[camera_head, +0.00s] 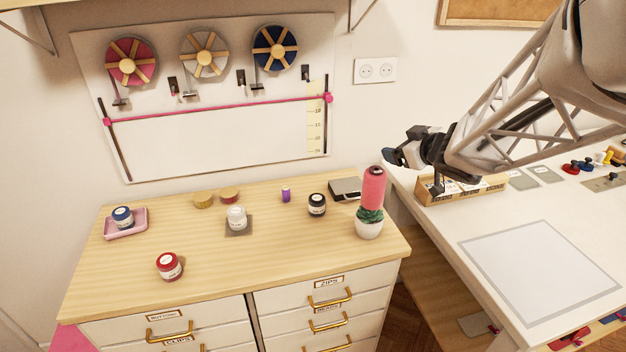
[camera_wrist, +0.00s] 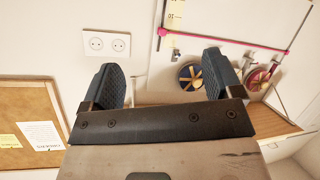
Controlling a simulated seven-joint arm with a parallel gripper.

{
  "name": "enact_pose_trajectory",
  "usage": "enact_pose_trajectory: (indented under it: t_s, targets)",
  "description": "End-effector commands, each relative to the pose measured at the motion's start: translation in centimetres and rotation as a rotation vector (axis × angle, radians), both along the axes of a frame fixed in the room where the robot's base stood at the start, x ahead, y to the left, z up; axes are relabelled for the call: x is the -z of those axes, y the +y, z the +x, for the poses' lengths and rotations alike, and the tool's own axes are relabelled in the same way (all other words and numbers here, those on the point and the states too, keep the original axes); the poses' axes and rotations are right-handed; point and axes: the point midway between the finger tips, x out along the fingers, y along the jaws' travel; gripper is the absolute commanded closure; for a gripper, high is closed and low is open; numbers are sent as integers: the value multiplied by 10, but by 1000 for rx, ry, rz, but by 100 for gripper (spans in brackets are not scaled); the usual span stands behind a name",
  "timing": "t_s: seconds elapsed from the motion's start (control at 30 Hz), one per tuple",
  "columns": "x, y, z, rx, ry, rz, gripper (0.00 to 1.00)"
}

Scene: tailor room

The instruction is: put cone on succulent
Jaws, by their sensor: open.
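A pink thread cone (camera_head: 373,187) stands on the green succulent (camera_head: 369,215) in its white pot (camera_head: 369,230), at the right end of the wooden dresser top. The cone looks close to upright and rests on the leaves. My gripper (camera_head: 395,155) is open and empty, up and to the right of the cone, clear of it. In the wrist view my two dark fingertips (camera_wrist: 167,80) are spread apart with nothing between them. Neither the cone nor the succulent shows in the wrist view.
The dresser top (camera_head: 200,250) also holds a red-lidded jar (camera_head: 169,266), a white jar (camera_head: 236,217), a black jar (camera_head: 317,205), a purple spool (camera_head: 286,194) and a pink tray (camera_head: 126,224) with a blue-lidded jar. A white table (camera_head: 480,225) with a wooden box (camera_head: 462,193) stands right.

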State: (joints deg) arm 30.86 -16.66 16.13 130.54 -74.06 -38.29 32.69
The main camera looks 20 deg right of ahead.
Motion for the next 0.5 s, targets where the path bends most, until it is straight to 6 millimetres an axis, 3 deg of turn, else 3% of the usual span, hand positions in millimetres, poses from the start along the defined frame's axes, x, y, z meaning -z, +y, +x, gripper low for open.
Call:
enact_pose_trajectory:
  t_s: [0.27, 0.5]
  targets:
    - [-22, 24, -21, 278, 67, -60, 15]
    - [-22, 54, -66, 462, 223, -43, 15]
